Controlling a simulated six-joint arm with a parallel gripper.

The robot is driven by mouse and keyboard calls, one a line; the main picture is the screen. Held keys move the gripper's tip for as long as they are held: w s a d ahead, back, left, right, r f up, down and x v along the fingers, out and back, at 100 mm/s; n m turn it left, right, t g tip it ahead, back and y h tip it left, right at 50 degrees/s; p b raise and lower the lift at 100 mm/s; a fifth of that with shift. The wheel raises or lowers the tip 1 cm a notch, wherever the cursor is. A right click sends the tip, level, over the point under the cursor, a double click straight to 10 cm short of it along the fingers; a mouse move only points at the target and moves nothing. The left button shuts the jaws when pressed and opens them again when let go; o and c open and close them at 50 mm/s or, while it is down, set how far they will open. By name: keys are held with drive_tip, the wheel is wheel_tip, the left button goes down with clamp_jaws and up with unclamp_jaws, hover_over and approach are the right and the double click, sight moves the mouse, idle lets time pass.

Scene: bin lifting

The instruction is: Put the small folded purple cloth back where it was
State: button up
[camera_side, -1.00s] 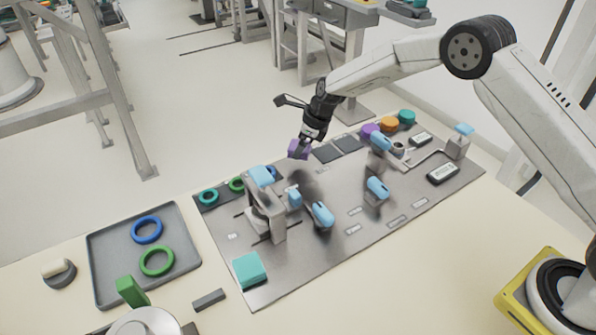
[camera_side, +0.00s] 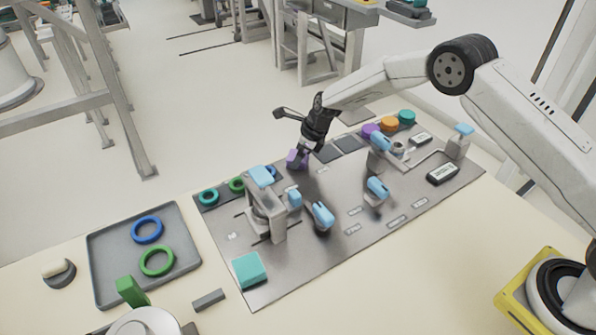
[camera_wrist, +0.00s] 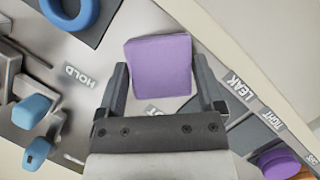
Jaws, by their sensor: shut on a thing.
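The small folded purple cloth (camera_side: 296,160) is a blocky purple square at the back edge of the grey metal board (camera_side: 330,195). My gripper (camera_side: 305,150) points down over it and is shut on it. In the wrist view the cloth (camera_wrist: 160,66) sits between the two dark fingers of my gripper (camera_wrist: 165,90), close above the board or touching it; I cannot tell which. A label under the gripper is partly hidden by the cloth and the fingers.
Blue and green rings stand left of the cloth, with a blue ring (camera_wrist: 72,10) in the wrist view. Dark square pads (camera_side: 346,143) lie to its right. Fixtures with blue handles (camera_side: 323,213) stand in front. A teal block (camera_side: 249,269) lies at the front left corner.

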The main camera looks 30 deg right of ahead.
drive_tip(key=shift+f, duration=0.1)
drive_tip(key=o, duration=0.9)
drive_tip(key=shift+v, duration=6.15)
drive_tip(key=s+d+n+h, duration=0.1)
drive_tip(key=s+d+n, duration=0.1)
drive_tip(key=s+n, duration=0.7)
drive_tip(key=s+d+r+n+h, duration=0.1)
drive_tip(key=s+n, duration=0.8)
drive_tip(key=s, duration=0.2)
drive_tip(key=s+d+r+n+h, duration=0.1)
drive_tip(key=s+d+n, duration=0.1)
drive_tip(key=s+n, duration=0.7)
drive_tip(key=shift+s+d+g, duration=0.35)
drive_tip(key=shift+s+g, duration=0.05)
drive_tip(key=shift+s, duration=0.35)
